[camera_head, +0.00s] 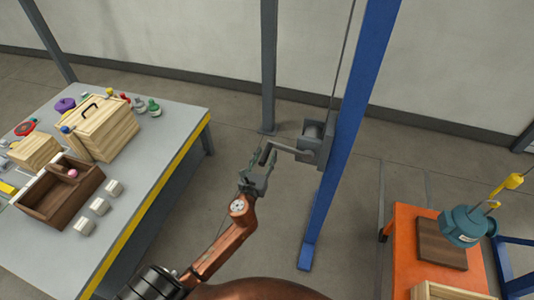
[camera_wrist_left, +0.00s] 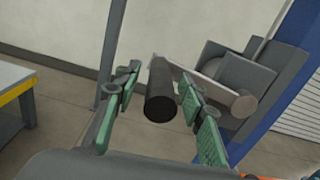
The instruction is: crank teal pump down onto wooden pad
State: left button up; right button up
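The teal pump (camera_head: 462,227) hangs from a yellow hook (camera_head: 514,181) at the right, over or beside the wooden pad (camera_head: 441,244) on an orange stand (camera_head: 406,222). I cannot tell its exact height above the pad. The winch (camera_head: 314,143) sits on the blue post, with a crank arm (camera_head: 292,150) ending in a dark handle (camera_wrist_left: 160,90). My left gripper (camera_head: 259,167) is close to the handle. In the left wrist view the left gripper (camera_wrist_left: 157,105) is open, with the handle between its green-padded fingers and gaps visible on both sides. My right gripper is not in view.
A blue post (camera_head: 347,130) and a grey post (camera_head: 269,70) stand near the left arm. A grey table (camera_head: 180,117) at the left holds wooden boxes, several small blocks and coloured parts. A light wooden crate (camera_head: 445,291) is at the bottom right. Floor between table and post is clear.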

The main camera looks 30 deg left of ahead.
pick_arm(q)
jog(key=shift+w+a, duration=0.2)
jog(key=shift+w, duration=0.5)
jog(key=shift+c, duration=0.5)
grip_shut()
